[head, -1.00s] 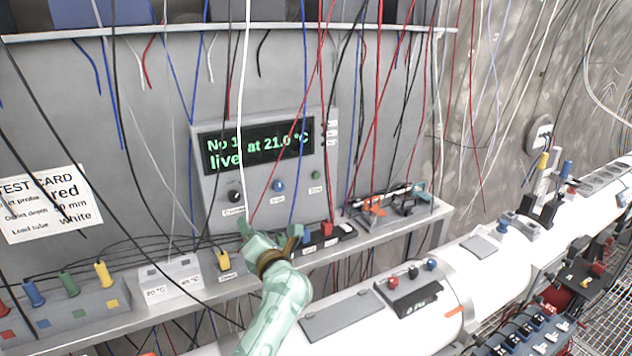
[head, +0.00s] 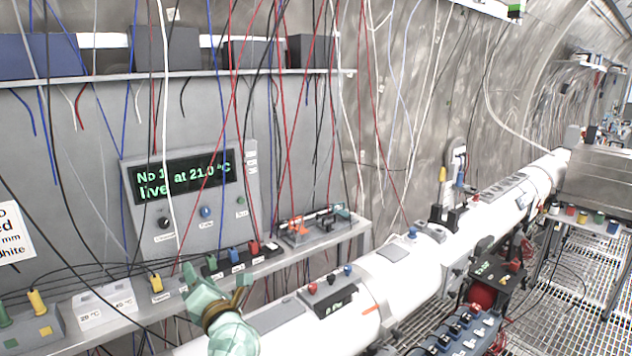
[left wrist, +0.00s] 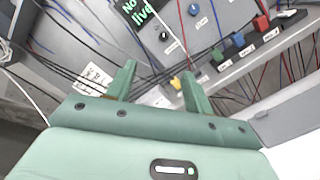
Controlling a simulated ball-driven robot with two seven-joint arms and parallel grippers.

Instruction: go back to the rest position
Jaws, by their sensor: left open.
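My left gripper (head: 216,290) is at the lower left of the head view, in front of the shelf with the sockets. In the left wrist view its two green fingers (left wrist: 158,88) stand apart with nothing between them. A yellow plug (left wrist: 175,84) shows beyond the fingers, apart from them. My right gripper is not in view.
A display unit (head: 190,195) with knobs stands on the narrow shelf (head: 330,243). Colored plugs (head: 235,257) sit along it, and many loose cables hang in front. A white pipe (head: 400,275) runs to the back right. A grated floor (head: 590,290) is at right.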

